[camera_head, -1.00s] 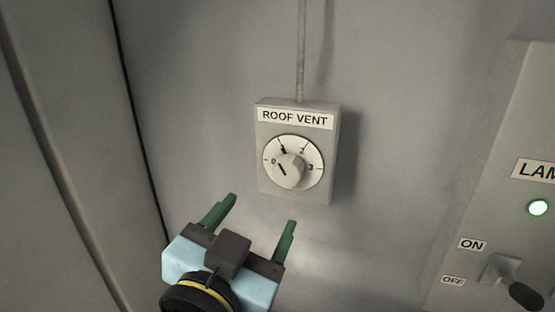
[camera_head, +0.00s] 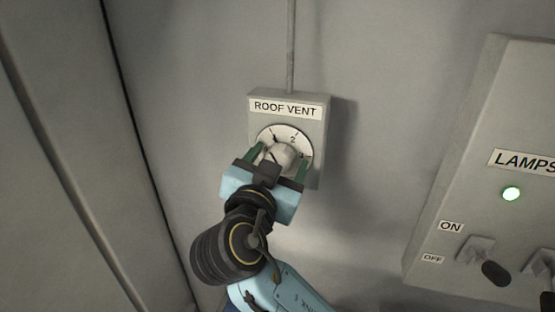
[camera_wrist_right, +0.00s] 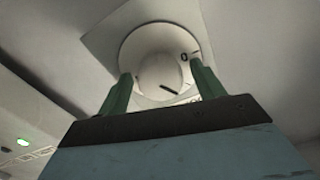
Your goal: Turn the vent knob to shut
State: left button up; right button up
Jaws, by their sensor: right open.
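The roof vent box (camera_head: 319,128) is a grey box on the wall, labelled ROOF VENT, with a round white dial (camera_head: 291,134). The pale knob (camera_head: 281,156) sits at the dial's middle with a dark pointer line; it also shows in the right wrist view (camera_wrist_right: 157,72). My right gripper (camera_head: 279,160) is open in front of the dial, one green finger on each side of the knob. In the right wrist view the fingers (camera_wrist_right: 160,85) flank the knob; whether they touch it I cannot tell. The gripper hides the dial's lower part. My left gripper is not in view.
A lamp panel (camera_head: 470,130) stands at the right with a lit green light (camera_head: 511,194) and switches marked ON and OFF (camera_head: 484,262). A conduit (camera_head: 291,45) runs up from the vent box. The wall between box and panel is bare.

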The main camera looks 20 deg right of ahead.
jog(key=shift+c, duration=0.7)
jog(key=c, duration=0.8)
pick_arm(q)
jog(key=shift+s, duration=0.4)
pick_arm(e)
jog(key=shift+c, duration=0.2)
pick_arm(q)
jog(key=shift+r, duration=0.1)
pick_arm(e)
jog(key=shift+n, duration=0.4)
jog(key=shift+n+p, duration=0.5)
jog(key=shift+n, duration=0.5)
jog(key=n+p, duration=0.1)
jog(key=n, duration=0.1)
jog(key=shift+n, duration=0.3)
jog(key=n+p, duration=0.3)
jog(key=n, duration=0.1)
jog(key=shift+r+n, duration=0.1)
jog(key=shift+n, duration=0.3)
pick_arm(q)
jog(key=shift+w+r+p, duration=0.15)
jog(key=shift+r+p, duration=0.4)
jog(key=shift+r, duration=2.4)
pick_arm(e)
jog(key=shift+n, duration=0.8)
